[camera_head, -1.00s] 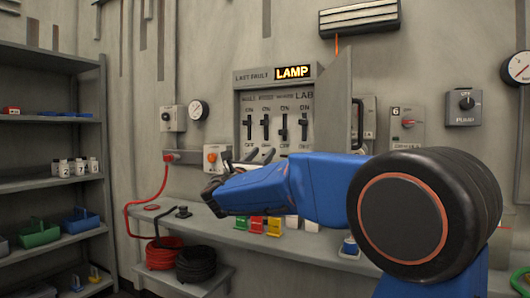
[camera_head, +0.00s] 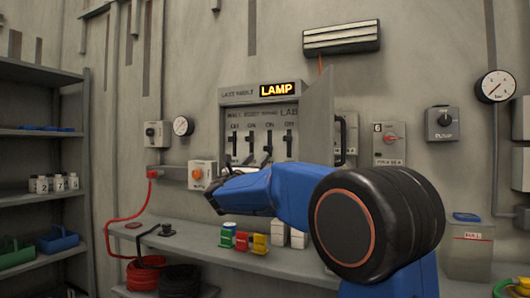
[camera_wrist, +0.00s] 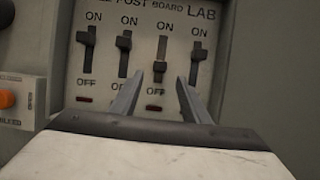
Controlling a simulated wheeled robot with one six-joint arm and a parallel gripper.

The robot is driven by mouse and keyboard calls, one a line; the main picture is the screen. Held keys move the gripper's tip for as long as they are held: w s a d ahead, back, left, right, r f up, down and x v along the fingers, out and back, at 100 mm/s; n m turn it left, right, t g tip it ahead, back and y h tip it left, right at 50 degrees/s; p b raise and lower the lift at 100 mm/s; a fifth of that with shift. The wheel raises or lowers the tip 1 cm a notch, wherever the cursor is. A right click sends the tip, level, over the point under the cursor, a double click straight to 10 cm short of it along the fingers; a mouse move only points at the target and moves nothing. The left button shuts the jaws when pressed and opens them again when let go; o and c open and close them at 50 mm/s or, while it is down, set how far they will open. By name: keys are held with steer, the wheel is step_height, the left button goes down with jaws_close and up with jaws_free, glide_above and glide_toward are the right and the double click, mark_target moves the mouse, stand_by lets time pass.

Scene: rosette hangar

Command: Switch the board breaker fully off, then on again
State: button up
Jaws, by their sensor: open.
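The breaker board (camera_head: 262,112) on the wall has a row of upright lever switches, with a lit LAMP sign above. In the wrist view the board breaker lever (camera_wrist: 160,67), under the BOARD label, sits low in its slot, towards OFF. The two levers left of it sit high, near ON. The LAB lever (camera_wrist: 194,62) is to its right, its lower part near a finger. My gripper (camera_wrist: 160,92) is open and empty, its fingers spread either side of the BOARD column below the lever. Contact cannot be told. In the head view my arm hides the gripper's far side.
The board's open door (camera_head: 318,118) stands out on the right. An orange knob box (camera_head: 201,174) is at the lower left. A shelf (camera_head: 185,246) with coloured blocks runs below. A pump switch (camera_head: 441,123) is further right.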

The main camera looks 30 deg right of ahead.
mark_target(266, 149)
steer(key=x, duration=0.8)
steer(key=shift+w+d+r, duration=0.15)
steer(key=shift+d+r, duration=0.05)
